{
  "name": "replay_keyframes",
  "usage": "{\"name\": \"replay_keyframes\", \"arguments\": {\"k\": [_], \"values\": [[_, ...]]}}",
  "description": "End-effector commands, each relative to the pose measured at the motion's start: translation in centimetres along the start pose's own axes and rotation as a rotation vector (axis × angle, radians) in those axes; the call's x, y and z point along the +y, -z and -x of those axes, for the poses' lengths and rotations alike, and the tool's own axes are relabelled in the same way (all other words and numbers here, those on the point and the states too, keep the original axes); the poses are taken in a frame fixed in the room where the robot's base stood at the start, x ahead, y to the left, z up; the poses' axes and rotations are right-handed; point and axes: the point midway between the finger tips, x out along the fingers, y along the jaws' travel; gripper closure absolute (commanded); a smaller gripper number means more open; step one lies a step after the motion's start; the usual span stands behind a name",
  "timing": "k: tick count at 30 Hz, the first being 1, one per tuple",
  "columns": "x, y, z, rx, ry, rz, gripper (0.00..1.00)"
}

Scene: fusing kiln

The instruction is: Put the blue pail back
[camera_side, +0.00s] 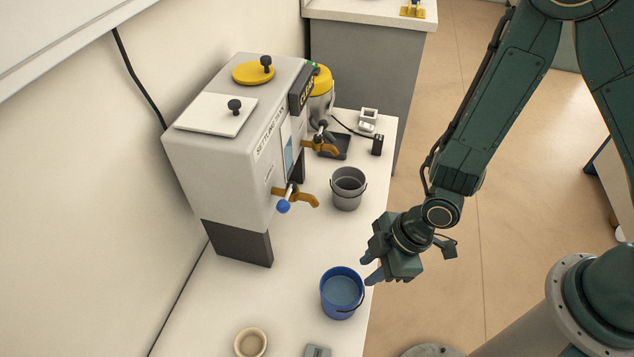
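The blue pail (340,303) stands upright on the white bench near its right-hand edge. Its inside shows a paler blue surface, possibly liquid, and its thin dark bail hangs down on the right side. My gripper (368,270) is just above and to the right of the pail's rim.
A beige bowl (251,343) and a small grey device (317,351) lie at the front. Bare bench (297,245) separates the pails.

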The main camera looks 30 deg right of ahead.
Motion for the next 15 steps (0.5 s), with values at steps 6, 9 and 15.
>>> {"name": "replay_keyframes", "arguments": {"k": [6, 9, 15], "values": [[3.2, 1.2, 5.1, 0.007, -0.05, -0.101, 0.71], [4.5, 1.4, 7.6, 0.008, -0.073, -0.152, 0.71], [6.5, 1.1, 12.8, 0.005, -0.122, -0.26, 0.71]]}}
